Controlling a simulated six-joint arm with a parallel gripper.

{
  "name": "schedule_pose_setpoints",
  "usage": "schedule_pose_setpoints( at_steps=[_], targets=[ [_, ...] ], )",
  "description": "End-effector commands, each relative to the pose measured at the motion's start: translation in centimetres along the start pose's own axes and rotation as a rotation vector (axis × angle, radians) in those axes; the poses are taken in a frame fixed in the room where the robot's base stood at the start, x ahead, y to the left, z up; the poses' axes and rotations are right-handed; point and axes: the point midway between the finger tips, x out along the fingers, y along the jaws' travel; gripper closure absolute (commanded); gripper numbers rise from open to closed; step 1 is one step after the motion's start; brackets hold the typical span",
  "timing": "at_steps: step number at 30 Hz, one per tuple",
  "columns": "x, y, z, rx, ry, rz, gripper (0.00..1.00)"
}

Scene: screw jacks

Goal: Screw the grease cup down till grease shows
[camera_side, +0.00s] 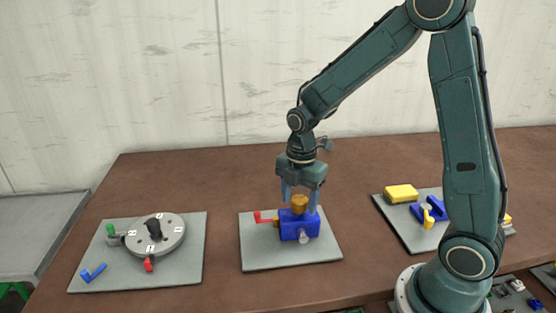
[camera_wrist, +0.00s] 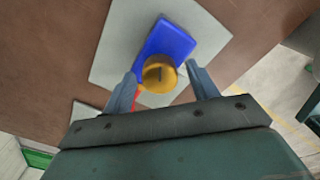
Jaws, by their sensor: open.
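The grease cup (camera_side: 300,203) is a brass-coloured round cap on top of a blue block (camera_side: 300,226). In the wrist view the cup (camera_wrist: 159,76) shows from above, with a dark slot-like mark on its top. The blue block (camera_wrist: 170,38) stretches away behind it. My gripper (camera_side: 301,201) points down over the block, with one finger on each side of the cup. In the wrist view my gripper (camera_wrist: 163,77) is open, with a gap between the cup and each finger. I see no grease that I can make out.
The block stands on a grey plate (camera_side: 268,262), with a red handle (camera_side: 262,218) at its left and a silver knob (camera_side: 303,237) in front. A plate with a numbered dial (camera_side: 158,235) is at left. Another holds yellow and blue parts (camera_side: 402,193) at right.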

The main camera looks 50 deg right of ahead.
Motion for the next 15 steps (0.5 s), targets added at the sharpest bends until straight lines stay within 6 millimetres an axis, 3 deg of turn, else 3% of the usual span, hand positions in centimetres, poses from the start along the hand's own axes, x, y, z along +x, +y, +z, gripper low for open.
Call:
schedule_pose_setpoints(
  at_steps=[5, 12, 15],
  targets=[
    [0.0, 0.0, 0.0, 0.0, 0.0, 0.0, 0.41],
    [-0.02, 0.0, 0.0, 0.0, 0.0, 0.0, 0.86],
    [-0.03, 0.0, 0.0, 0.001, 0.0, 0.0, 0.86]
  ],
)
